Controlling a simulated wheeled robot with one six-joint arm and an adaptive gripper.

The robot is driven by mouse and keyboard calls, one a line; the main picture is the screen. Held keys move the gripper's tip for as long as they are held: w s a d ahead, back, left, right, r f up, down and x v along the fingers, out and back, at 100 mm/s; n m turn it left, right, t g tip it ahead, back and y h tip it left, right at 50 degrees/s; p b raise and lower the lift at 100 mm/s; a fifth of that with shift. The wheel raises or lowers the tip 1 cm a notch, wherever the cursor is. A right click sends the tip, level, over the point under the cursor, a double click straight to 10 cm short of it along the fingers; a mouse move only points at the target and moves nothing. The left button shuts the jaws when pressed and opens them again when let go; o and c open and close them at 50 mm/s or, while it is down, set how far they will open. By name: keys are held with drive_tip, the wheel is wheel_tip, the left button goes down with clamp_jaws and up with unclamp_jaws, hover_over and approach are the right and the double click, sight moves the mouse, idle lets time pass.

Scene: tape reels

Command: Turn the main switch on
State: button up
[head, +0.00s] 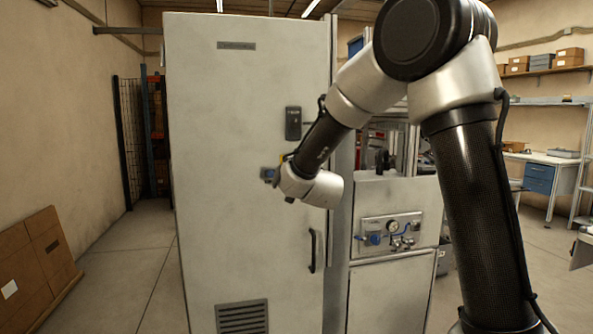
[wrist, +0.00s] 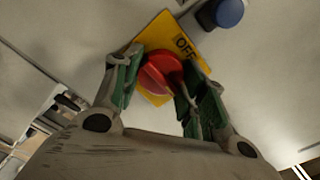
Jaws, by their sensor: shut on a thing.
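The main switch is a red rotary knob (wrist: 160,72) on a yellow plate (wrist: 158,33), seen in the wrist view. The word OFF shows on the plate's upper right. My gripper (wrist: 158,80) has its green-padded fingers on either side of the red knob and is shut on it. In the head view the switch's yellow plate (head: 283,158) barely shows on the front of the tall grey cabinet (head: 235,110). There my wrist and arm hide the knob and the gripper's fingertips.
A blue round part (wrist: 229,12) sits beside the yellow plate. The cabinet has a black handle (head: 317,250) at lower right and a dark latch (head: 293,123) above the switch. A panel with a gauge (head: 392,227) stands to the right. Cardboard (head: 38,265) leans at the left wall.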

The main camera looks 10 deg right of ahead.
drive_tip(key=o, duration=1)
drive_tip(key=s, duration=1.2)
